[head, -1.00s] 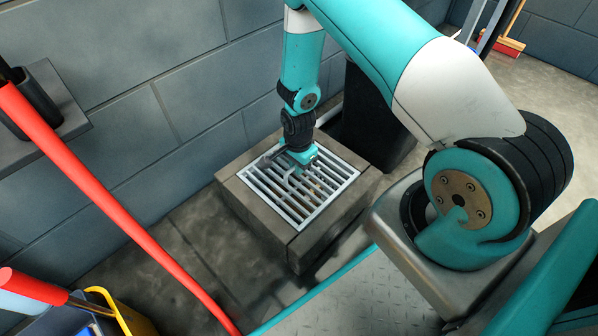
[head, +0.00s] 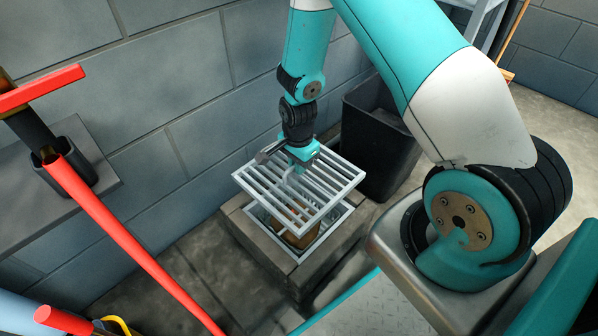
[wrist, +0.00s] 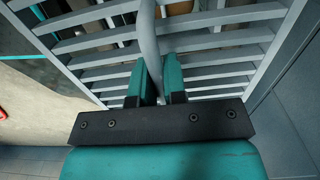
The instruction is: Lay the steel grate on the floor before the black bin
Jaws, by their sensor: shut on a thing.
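The steel grate (head: 334,190) hangs nearly level above a low square stone-rimmed pit (head: 262,240) in the head view. My gripper (head: 298,170) is shut on the grate's curved handle, which shows between the fingers (wrist: 158,82) in the wrist view. The grate's bars (wrist: 220,55) fill the upper part of that view. Under the grate, a brownish thing in the pit is partly hidden by the bars. The black bin (head: 378,135) stands upright on the floor just behind and right of the pit, close to the wall.
A grey block wall (head: 190,110) runs behind the pit. Pale floor (head: 550,130) lies open at the right.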

